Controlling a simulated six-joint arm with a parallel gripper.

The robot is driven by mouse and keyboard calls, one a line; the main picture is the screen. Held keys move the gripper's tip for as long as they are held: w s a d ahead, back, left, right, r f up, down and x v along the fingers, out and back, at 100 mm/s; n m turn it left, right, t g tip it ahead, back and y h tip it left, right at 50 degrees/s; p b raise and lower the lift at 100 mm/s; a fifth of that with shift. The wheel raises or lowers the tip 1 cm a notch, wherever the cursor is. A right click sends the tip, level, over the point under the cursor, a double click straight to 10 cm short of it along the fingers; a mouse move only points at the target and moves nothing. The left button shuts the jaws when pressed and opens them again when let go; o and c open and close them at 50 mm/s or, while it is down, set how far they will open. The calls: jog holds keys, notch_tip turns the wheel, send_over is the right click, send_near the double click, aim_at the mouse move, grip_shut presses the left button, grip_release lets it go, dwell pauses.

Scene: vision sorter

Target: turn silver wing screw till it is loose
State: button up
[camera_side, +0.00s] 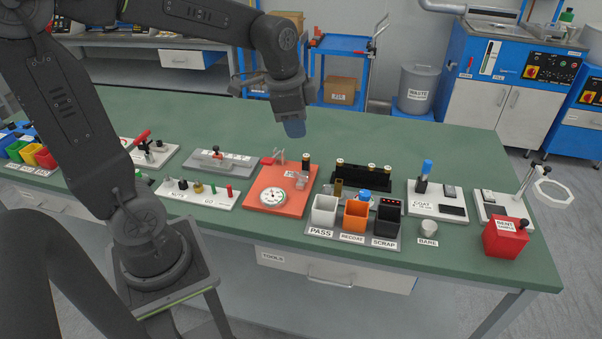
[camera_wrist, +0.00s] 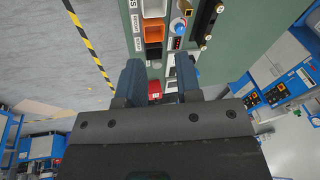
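I cannot single out the silver wing screw for certain in either view. Small metal fittings (camera_side: 302,176) stand on the orange plate (camera_side: 262,180), which also carries a round white dial (camera_side: 272,196) and a red-handled clamp (camera_side: 272,159). My gripper (camera_side: 294,129) hangs in the air above the bench, above and behind the orange plate, touching nothing. In the wrist view my gripper (camera_wrist: 158,78) has its two blue-grey fingers apart with nothing held between them. The orange plate is outside the wrist view.
White (camera_side: 324,209), orange (camera_side: 356,214) and black (camera_side: 386,228) bins stand right of the plate. Behind them is a black rack (camera_side: 362,176) with upright posts. A red box (camera_side: 505,237) sits at the right front. The green bench top (camera_side: 390,140) is clear behind the fixtures.

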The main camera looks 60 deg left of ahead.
jog(key=w+a+f+m+g, duration=0.1)
jog(key=w+a+f+m, duration=0.2)
jog(key=w+a+f, duration=0.15)
jog(key=m+g, duration=0.2)
jog(key=m, duration=0.1)
send_near(301, 174)
jog(key=shift+h, duration=0.3)
jog(key=f, duration=0.9)
jog(key=shift+s+a+f, duration=0.1)
jog(key=shift+a+f, duration=0.2)
jog(key=shift+c, duration=0.2)
grip_shut()
